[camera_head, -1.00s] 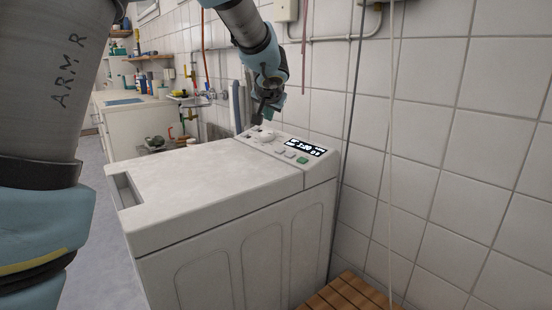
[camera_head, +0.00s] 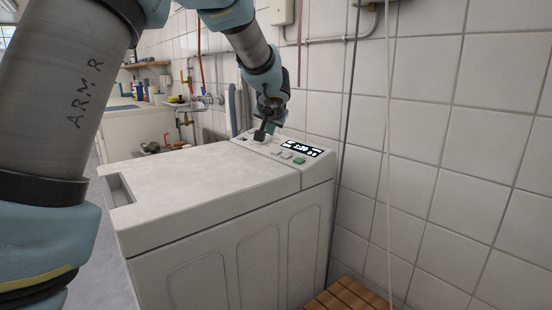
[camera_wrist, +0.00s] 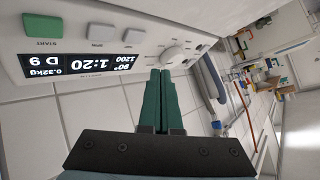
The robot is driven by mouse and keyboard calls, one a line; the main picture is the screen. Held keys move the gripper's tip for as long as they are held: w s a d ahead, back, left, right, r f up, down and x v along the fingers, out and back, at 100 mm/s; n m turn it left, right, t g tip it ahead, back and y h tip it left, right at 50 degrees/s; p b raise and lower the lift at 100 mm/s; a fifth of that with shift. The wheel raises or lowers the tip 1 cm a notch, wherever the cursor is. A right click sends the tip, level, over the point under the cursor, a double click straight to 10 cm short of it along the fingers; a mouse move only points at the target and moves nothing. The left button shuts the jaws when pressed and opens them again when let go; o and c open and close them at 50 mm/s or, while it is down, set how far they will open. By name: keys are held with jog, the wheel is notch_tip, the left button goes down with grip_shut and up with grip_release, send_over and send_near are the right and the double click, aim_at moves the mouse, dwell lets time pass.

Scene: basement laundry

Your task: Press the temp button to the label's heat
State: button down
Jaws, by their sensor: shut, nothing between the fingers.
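The white top-loading washer (camera_head: 200,175) has a control panel at its back right. Its dark display (camera_head: 301,149) also shows in the wrist view (camera_wrist: 80,66), upside down, reading 90°, 1200, 1:20, D 9 and 0.32kg. A green start button (camera_head: 300,161) and two grey buttons (camera_wrist: 101,31) (camera_wrist: 134,36) sit in a row beside a round dial (camera_wrist: 172,57). Which button is temp is not readable. My gripper (camera_head: 260,136) is shut and empty over the dial end of the panel; in the wrist view its green fingers (camera_wrist: 161,74) point at the dial area. No garment label shows.
A tiled wall (camera_head: 440,150) stands close behind the panel, with pipes and a hanging cord. A counter with bottles and a sink is at the back left. The washer's lid is clear.

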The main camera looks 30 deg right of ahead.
aim_at(273, 151)
jog(key=shift+w+d+f+b, duration=0.1)
jog(key=shift+d+f+b, duration=0.2)
jog(key=shift+f+b, duration=0.6)
jog(key=shift+d+f+b, duration=0.25)
jog(key=shift+f+b, duration=0.35)
jog(key=shift+f, duration=0.45)
jog(key=shift+f, duration=0.1)
dwell(0.4)
jog(key=shift+d+f+b, duration=0.1)
jog(key=shift+f+b, duration=0.25)
jog(key=shift+b, duration=0.3)
jog(key=shift+d+f+b, duration=0.1)
jog(key=shift+f+b, duration=0.25)
jog(key=shift+b, duration=0.15)
dwell(0.4)
jog(key=shift+r, duration=0.1)
dwell(0.3)
jog(key=shift+a+r+p, duration=0.25)
jog(key=shift+r+p, duration=0.1)
jog(key=shift+r, duration=0.35)
jog(key=shift+a+r+p, duration=0.2)
jog(key=shift+r+p, duration=0.25)
jog(key=shift+r, duration=0.35)
jog(key=shift+a+r+p, duration=0.25)
jog(key=shift+r+p, duration=0.2)
jog(key=shift+r, duration=0.3)
jog(key=shift+a+r+p, duration=0.2)
jog(key=shift+r+p, duration=0.25)
jog(key=shift+r, duration=0.35)
